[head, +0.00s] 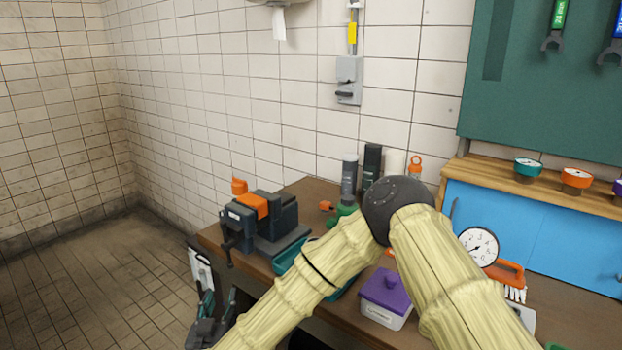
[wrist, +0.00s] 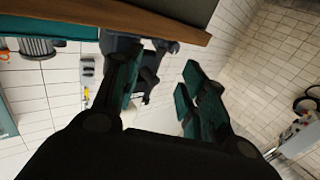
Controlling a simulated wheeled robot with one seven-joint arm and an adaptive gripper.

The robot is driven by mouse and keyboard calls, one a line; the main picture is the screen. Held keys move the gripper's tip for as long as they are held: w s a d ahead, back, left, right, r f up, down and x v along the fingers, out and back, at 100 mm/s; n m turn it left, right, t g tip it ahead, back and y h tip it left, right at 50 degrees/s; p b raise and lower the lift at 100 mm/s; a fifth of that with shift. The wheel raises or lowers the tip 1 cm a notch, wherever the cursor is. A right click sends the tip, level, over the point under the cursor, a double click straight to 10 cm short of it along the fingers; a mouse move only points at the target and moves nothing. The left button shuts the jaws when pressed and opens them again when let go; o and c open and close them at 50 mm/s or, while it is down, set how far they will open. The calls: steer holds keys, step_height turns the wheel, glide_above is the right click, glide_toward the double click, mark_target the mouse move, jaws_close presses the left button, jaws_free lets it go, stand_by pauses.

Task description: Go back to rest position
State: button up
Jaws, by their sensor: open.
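My gripper (wrist: 158,92) is open, with its two dark green fingers apart and nothing between them. In the head view my gripper (head: 210,315) is low, left of the workbench (head: 320,190), beside its front left edge. My arm, in a pale ribbed cover, bends at a dark elbow in front of the bench and hides part of it. The wrist view is turned over, with the bench edge (wrist: 150,22) along the top.
A vise (head: 262,218) with an orange block (head: 253,206) stands at the bench's left end. A purple-lidded box (head: 387,293), a teal tray (head: 290,257), a gauge (head: 478,246) and upright cylinders (head: 349,178) are on the bench. The tiled floor (head: 100,275) at left is clear.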

steer(key=s+d+f+n+g+y, duration=0.1)
steer(key=s+d+f+g, duration=0.1)
steer(key=d+f, duration=0.45)
steer(key=s+d+f+n+g+y, duration=0.1)
steer(key=s+d+f+g+y, duration=0.2)
steer(key=f, duration=0.7)
steer(key=s+d+f+g+h, duration=0.1)
steer(key=s+d+f+g, duration=0.2)
steer(key=d, duration=0.6)
steer(key=s+d+f+m+g+h+p, duration=0.1)
steer(key=s+d+f+g, duration=0.2)
steer(key=s+d+f, duration=0.4)
steer(key=s+d+f+g+h, duration=0.2)
steer(key=s+d+f, duration=0.4)
steer(key=d, duration=0.6)
steer(key=shift+s+m+g, duration=0.4)
steer(key=shift+s+g, duration=0.3)
steer(key=shift+s, duration=0.35)
steer(key=shift+o, duration=0.2)
steer(key=s+d+m+g+h, duration=0.1)
steer(key=s+d+m+g, duration=0.1)
steer(key=s+d, duration=0.8)
steer(key=shift+s+d+r+g, duration=0.2)
steer(key=shift+s+d+g, duration=0.25)
steer(key=shift+g, duration=0.35)
steer(key=shift+s+h, duration=0.15)
steer(key=shift+h, duration=0.15)
steer(key=shift+c, duration=0.9)
steer(key=shift+a, duration=0.1)
